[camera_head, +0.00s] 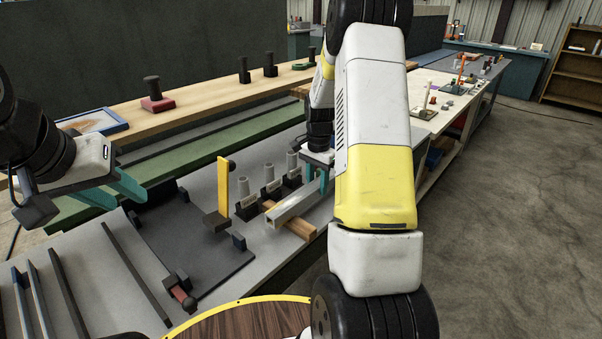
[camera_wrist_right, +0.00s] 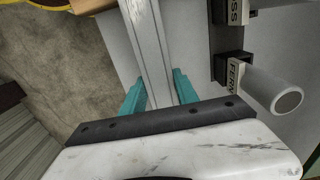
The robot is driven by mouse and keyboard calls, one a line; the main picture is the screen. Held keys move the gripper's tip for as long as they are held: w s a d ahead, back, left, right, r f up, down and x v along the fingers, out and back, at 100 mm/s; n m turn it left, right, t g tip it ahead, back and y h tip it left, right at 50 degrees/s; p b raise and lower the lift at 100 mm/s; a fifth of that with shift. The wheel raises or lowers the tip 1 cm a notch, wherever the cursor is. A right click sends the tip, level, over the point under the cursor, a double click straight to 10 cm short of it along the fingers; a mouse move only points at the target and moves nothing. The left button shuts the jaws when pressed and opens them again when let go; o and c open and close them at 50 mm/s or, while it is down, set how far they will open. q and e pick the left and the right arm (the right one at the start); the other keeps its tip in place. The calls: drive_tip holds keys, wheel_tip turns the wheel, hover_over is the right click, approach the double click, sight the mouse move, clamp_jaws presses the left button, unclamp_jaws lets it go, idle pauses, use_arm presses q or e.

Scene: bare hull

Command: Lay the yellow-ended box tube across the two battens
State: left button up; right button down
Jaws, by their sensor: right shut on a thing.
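A pale grey square box tube (camera_head: 292,206) lies at a slant in the head view, its near end above a wooden batten (camera_head: 298,229). I cannot tell whether they touch. A corner of a wooden batten (camera_wrist_right: 92,5) shows there at the top. I cannot make out a second batten. My left gripper (camera_head: 131,203) is open and empty over the bench at the left.
Several grey cylinders in black labelled holders (camera_head: 270,183) stand close beside the tube; one label (camera_wrist_right: 237,73) reads FERN. A yellow upright bracket (camera_head: 222,195) stands left of them. A dark plate (camera_head: 195,245) and loose bars (camera_head: 135,270) lie at the left. A round wooden top (camera_head: 245,322) is in front.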

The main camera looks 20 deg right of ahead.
drive_tip(key=c, duration=0.9)
unclamp_jaws()
drive_tip(key=shift+o, duration=0.2)
drive_tip(key=shift+r, duration=0.1)
wheel_tip(320, 180, up, 8)
drive_tip(key=shift+f, duration=0.15)
